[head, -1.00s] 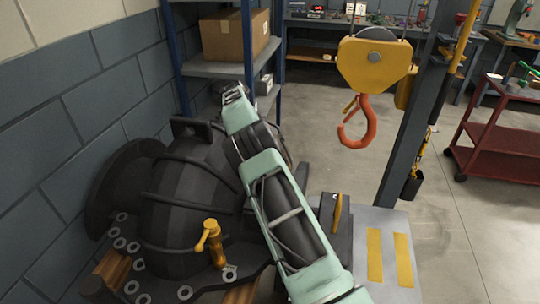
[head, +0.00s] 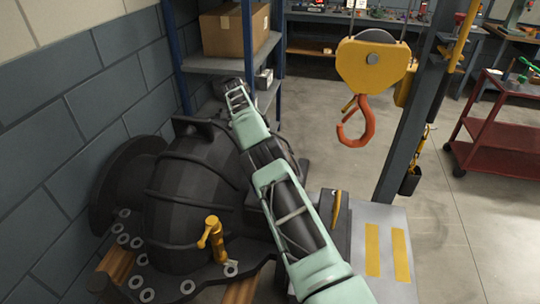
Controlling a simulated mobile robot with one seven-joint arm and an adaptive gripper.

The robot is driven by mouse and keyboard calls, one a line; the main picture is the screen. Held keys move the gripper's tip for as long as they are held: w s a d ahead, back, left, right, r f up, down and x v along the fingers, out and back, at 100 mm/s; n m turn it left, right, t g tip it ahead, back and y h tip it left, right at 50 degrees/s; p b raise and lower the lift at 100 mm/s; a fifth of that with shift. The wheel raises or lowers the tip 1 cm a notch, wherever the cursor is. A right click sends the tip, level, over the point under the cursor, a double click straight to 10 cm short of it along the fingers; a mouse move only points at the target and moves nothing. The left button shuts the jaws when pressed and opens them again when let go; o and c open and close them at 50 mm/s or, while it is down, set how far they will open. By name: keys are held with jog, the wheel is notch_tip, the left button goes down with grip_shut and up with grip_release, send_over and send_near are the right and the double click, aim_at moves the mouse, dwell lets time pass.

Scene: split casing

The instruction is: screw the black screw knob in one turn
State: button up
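The black casing (head: 190,205) stands at the left against the wall, with a bolted flange along its lower edge. I cannot make out the black screw knob; it may be hidden behind my arm or the casing. My pale green arm runs from the bottom right up and left across the casing's right side. Its far end in the picture is near the shelf.
A yellow tap (head: 213,241) stands up from the casing flange. A yellow hoist block (head: 371,72) with an orange hook (head: 357,122) hangs right of my arm. A shelf (head: 225,66) holds a cardboard box (head: 235,30) behind.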

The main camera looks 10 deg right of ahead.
jog(key=shift+f, duration=0.1)
dwell(0.3)
jog(key=o, duration=1.2)
jog(key=shift+c, duration=0.2)
jog(key=shift+s+n+b, duration=0.1)
jog(key=shift+n+b, duration=0.3)
jog(key=shift+b, duration=0.4)
